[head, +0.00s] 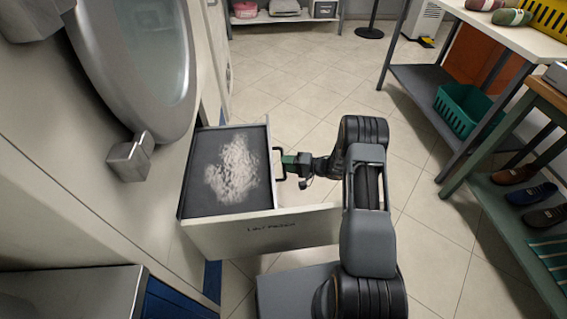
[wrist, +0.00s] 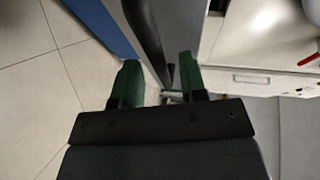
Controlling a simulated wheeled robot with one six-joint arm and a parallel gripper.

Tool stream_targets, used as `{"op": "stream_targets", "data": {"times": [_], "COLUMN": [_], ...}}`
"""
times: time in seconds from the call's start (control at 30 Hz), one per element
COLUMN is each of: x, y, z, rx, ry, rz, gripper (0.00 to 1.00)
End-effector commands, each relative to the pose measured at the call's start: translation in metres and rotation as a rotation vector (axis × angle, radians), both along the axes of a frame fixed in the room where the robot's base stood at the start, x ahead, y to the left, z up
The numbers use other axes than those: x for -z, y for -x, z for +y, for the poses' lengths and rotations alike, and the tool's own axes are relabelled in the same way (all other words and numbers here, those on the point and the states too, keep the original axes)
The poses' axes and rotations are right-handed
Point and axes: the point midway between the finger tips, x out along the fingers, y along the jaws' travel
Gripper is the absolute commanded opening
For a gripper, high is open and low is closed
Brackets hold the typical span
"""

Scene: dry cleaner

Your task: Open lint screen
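The lint screen (head: 190,180) is a drawer standing pulled out from the machine's side, with pale fluffy lint (head: 233,170) on its dark mesh. A black bar handle (head: 278,164) sticks out at the drawer's right side. My gripper (head: 291,164) is right at this handle. In the wrist view, its green fingers (wrist: 160,85) are apart, and the dark handle (wrist: 145,35) runs into the space between or just beyond them. I see a gap around it; contact cannot be told.
A round grey machine door (head: 150,60) with a latch block (head: 130,157) is above left of the drawer. A shelf with shoes (head: 525,195) and a green basket (head: 470,110) stand at right. Tiled floor (head: 300,80) is clear between.

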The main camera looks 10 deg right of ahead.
Motion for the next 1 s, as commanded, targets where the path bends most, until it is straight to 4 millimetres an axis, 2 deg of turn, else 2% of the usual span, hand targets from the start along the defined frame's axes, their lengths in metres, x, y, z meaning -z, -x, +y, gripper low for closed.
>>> {"op": "stream_targets", "data": {"times": [0.3, 0.5, 0.7, 1.0], "x": [-0.015, -0.02, -0.022, -0.022], "y": [0.029, 0.043, 0.05, 0.052], "z": [-0.059, -0.086, -0.1, -0.103], "rx": [0.005, 0.004, 0.002, 0.0], "ry": [0.001, 0.001, 0.0, 0.0], "rz": [-0.001, 0.0, -0.001, -0.001], "gripper": [0.39, 0.39, 0.39, 0.39]}}
